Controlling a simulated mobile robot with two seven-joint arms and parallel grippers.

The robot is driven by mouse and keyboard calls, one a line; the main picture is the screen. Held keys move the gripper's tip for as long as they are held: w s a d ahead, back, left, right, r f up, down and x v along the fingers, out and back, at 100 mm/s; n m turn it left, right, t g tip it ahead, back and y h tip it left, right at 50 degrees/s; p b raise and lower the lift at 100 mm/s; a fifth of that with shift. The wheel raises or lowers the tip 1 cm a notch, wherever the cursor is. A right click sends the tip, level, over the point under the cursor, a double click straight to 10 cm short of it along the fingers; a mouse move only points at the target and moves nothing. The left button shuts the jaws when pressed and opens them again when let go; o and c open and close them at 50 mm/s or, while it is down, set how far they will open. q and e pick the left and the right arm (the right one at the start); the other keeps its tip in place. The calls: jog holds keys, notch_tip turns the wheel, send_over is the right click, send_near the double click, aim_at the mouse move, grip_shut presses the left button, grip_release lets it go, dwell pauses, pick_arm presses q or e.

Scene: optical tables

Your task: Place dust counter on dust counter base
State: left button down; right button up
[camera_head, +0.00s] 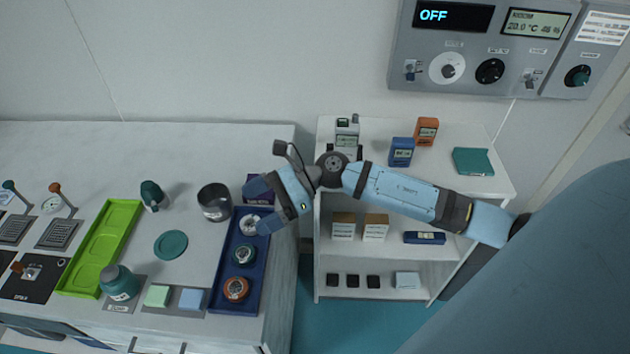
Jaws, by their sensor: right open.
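Several small meters stand on the top of the white shelf unit; I cannot tell for sure which is the dust counter. A grey one with a small screen (347,133) stands at the back left, its lower part next to dark pieces behind my wrist. A blue one (401,152) and an orange one (426,131) stand upright to its right. No base is clearly recognisable; a flat teal piece (473,162) lies at the shelf top's right. My right gripper (283,218) is open over the table's right edge, beside the blue tray, apart from the meters. My left gripper is out of view.
A dark blue tray (225,278) holds several round parts. A dark box (258,186) is close to my right gripper. A green tray (120,212), a dark cup (214,201) and a teal jar (119,283) stand further left. A control panel (470,72) hangs above the shelf.

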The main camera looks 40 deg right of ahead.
jog(key=s+f+n+t+h, duration=0.3)
jog(key=s+f+n+h, duration=0.2)
jog(key=s+f+n, duration=0.3)
jog(key=s+d+f+n+t+h, duration=0.1)
jog(key=s+f+n+t+h, duration=0.3)
jog(key=f+n, duration=0.9)
jog(key=s+n+h, duration=0.2)
jog(key=s+n, duration=0.1)
jog(key=s, duration=0.1)
jog(key=shift+s+t+h, duration=0.3)
jog(key=shift+s, duration=0.05)
notch_tip(320, 180, up, 4)
jog(key=p, duration=0.3)
jog(key=shift+d+f+p, duration=0.15)
jog(key=shift+f+p, duration=0.05)
jog(key=shift+p, duration=0.15)
